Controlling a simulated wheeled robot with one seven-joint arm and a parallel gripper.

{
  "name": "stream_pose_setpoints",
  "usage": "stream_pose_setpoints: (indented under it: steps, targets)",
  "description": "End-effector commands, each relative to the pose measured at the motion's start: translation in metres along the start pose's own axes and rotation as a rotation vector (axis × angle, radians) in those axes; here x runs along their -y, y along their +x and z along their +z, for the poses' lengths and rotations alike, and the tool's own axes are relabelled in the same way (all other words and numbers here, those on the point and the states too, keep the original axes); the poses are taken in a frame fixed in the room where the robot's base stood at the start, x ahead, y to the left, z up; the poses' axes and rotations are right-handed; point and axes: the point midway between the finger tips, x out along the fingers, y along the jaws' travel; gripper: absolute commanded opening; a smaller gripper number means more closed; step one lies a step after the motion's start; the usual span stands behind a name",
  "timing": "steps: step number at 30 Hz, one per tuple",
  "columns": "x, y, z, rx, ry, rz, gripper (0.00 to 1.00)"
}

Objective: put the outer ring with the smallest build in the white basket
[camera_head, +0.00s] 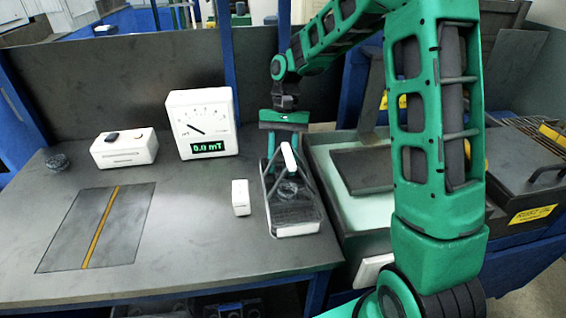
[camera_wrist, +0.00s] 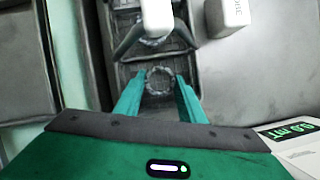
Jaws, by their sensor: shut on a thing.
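My gripper (camera_wrist: 161,80) is shut on a grey metal ring (camera_wrist: 160,93), which lies between its two green fingertips in the wrist view. In the head view my gripper (camera_head: 284,168) reaches down over the basket (camera_head: 298,230), with the held ring low over or inside it. The basket has a dark mesh inside, a white front edge and a raised white handle, which also shows in the wrist view (camera_wrist: 157,15). Another rounded grey shape shows partly behind the handle; I cannot tell what it is. Whether the held ring touches the basket floor is unclear.
A small white box (camera_head: 240,197) stands left of the basket. A white meter (camera_head: 203,123) reading 0.0 mT and a white device (camera_head: 124,148) stand behind. A dark ring-like object (camera_head: 57,162) lies far left. The dark mat (camera_head: 70,235) is clear.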

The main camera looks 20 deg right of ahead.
Motion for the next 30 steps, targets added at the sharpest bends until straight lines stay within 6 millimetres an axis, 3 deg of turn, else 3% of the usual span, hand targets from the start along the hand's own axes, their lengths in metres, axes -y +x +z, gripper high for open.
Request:
stream_pose_setpoints:
  steps: [8, 9, 11, 23, 30]
  targets:
    - [0.0, 0.001, -0.001, -0.001, 0.0, -0.001, 0.09]
    - [0.0, 0.001, -0.001, -0.001, 0.0, -0.001, 0.41]
    - [0.0, 0.001, -0.001, -0.001, 0.0, -0.001, 0.55]
    - [0.0, -0.005, -0.001, -0.001, 0.002, -0.001, 0.55]
    - [-0.001, -0.043, -0.002, -0.005, 0.002, -0.004, 0.55]
